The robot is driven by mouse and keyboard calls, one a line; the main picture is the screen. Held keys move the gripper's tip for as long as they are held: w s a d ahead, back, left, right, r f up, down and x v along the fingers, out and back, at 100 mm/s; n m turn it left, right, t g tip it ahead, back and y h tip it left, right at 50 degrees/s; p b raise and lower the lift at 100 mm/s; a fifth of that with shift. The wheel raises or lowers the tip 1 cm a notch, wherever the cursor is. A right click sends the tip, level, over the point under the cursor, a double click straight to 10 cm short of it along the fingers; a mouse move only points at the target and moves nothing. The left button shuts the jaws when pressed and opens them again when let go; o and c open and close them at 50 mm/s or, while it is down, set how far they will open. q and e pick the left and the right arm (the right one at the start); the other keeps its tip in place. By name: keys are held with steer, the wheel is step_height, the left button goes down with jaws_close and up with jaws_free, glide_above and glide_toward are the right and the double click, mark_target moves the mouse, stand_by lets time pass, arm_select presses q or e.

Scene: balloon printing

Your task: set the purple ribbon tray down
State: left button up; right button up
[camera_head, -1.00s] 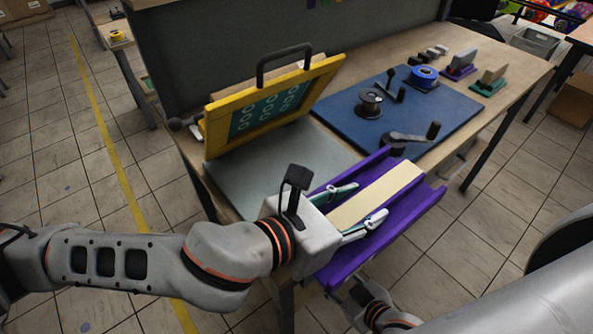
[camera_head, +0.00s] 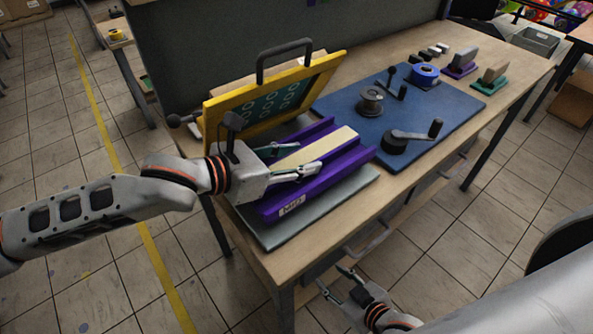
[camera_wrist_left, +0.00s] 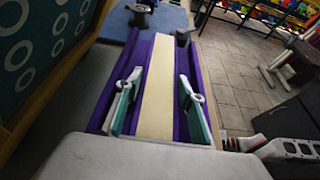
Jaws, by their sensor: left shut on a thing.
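The purple ribbon tray (camera_head: 272,208) is long, with a cream strip (camera_head: 318,147) along its middle and a white label on its near end. It lies over the grey plate (camera_head: 352,186) of the yellow-framed press; whether it touches the plate I cannot tell. My left gripper (camera_head: 303,158) is shut on the tray, its fingers either side of the cream strip. The left wrist view shows the tray (camera_wrist_left: 222,112) running away from the gripper (camera_wrist_left: 160,78). My right gripper (camera_head: 336,281) hangs empty and open below the table's front edge.
The press's yellow frame (camera_head: 212,122) stands tilted up behind the tray. A blue board (camera_head: 440,113) with a spool (camera_head: 371,99), a black crank (camera_head: 398,142) and a blue roll (camera_head: 425,74) lies to the right. Bare wooden tabletop (camera_head: 318,229) runs along the front.

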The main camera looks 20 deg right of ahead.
arm_select(q)
step_height(320, 180, down, 3)
steer(key=shift+f, duration=0.2)
steer(key=shift+w+f, duration=0.15)
steer(key=shift+f, duration=0.1)
arm_select(e)
steer(key=shift+s+f, duration=0.2)
steer(key=shift+f, duration=0.25)
arm_select(q)
steer(key=o, duration=1.5)
steer(key=shift+f, duration=0.15)
steer(key=shift+c, duration=0.2)
steer(key=shift+a, duration=0.1)
arm_select(e)
steer(key=shift+w+r, duration=0.1)
steer(key=shift+r, duration=0.05)
arm_select(q)
steer(key=shift+a, duration=0.15)
steer(key=v, duration=1)
steer(key=shift+r, duration=0.25)
steer(key=shift+v, duration=0.8)
arm_select(e)
steer(key=shift+r, duration=0.2)
